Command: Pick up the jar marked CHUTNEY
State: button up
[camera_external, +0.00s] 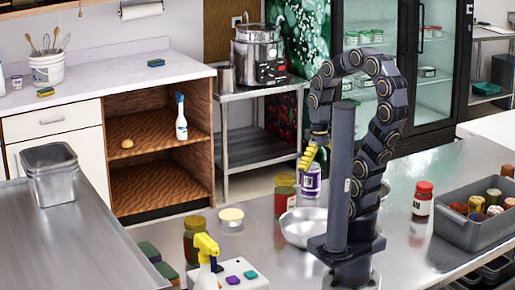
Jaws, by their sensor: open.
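Several jars stand on the steel counter, but their labels are too small to read, so I cannot tell which one is marked CHUTNEY. A dark jar with a yellowish lid (194,241) stands further left and nearer the camera. A red-capped jar (422,201) stands right of my arm.
A metal bowl (302,228) sits close in front of the jars. A low pale-lidded tub (231,218), a yellow-topped spray bottle (207,252) and a white box with coloured buttons (240,275) are at left. A grey bin (478,232) of jars stands at right.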

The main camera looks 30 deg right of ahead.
jog(key=w+a+f+n+t+y, duration=0.15)
jog(key=w+a+f+n, duration=0.25)
jog(key=w+a+n, duration=0.65)
jog(key=n+y, duration=0.3)
jog(key=n, duration=0.1)
send_near(196, 220)
jog(key=shift+h, duration=0.25)
jog(key=x, duration=0.4)
jog(key=shift+a+f, duration=0.25)
jog(key=shift+a, duration=0.15)
jog(key=shift+a+f+t, duration=0.2)
jog(key=shift+f+t, duration=0.05)
jog(key=x, duration=0.7)
jog(key=shift+d+f, duration=0.1)
jog(key=shift+f, duration=0.2)
jog(key=shift+r, duration=0.1)
jog(key=c, duration=1.1)
